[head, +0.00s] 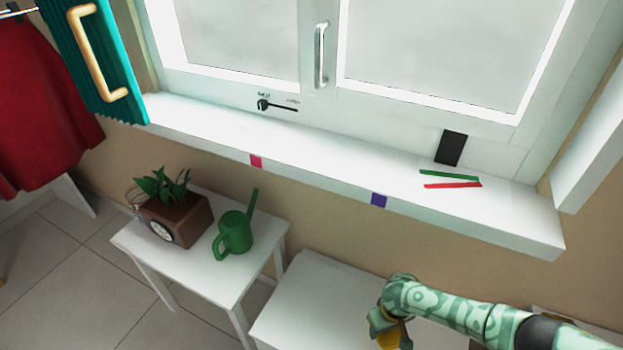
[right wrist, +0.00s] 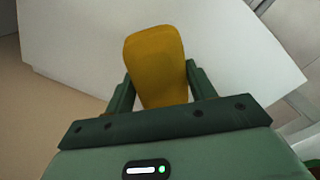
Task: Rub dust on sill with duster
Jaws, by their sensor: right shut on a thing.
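My right gripper (head: 386,322) is low in the head view, in front of and below the white window sill (head: 330,165), apart from it. It is shut on a yellow-orange thing (right wrist: 156,62), which shows between its fingers in the right wrist view, with a broad rounded end. In the head view only a small part of this thing (head: 391,338) shows below the gripper. I cannot tell whether it is the duster. No dust can be made out clearly on the sill. My left gripper is out of view.
Green and red strips (head: 452,185) lie on the sill's right part, near a black rectangle (head: 451,147). A white table (head: 318,299) stands below. A smaller table (head: 208,275) holds a planter (head: 178,220) and green watering can (head: 236,234). A teal panel (head: 95,50) is upper left.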

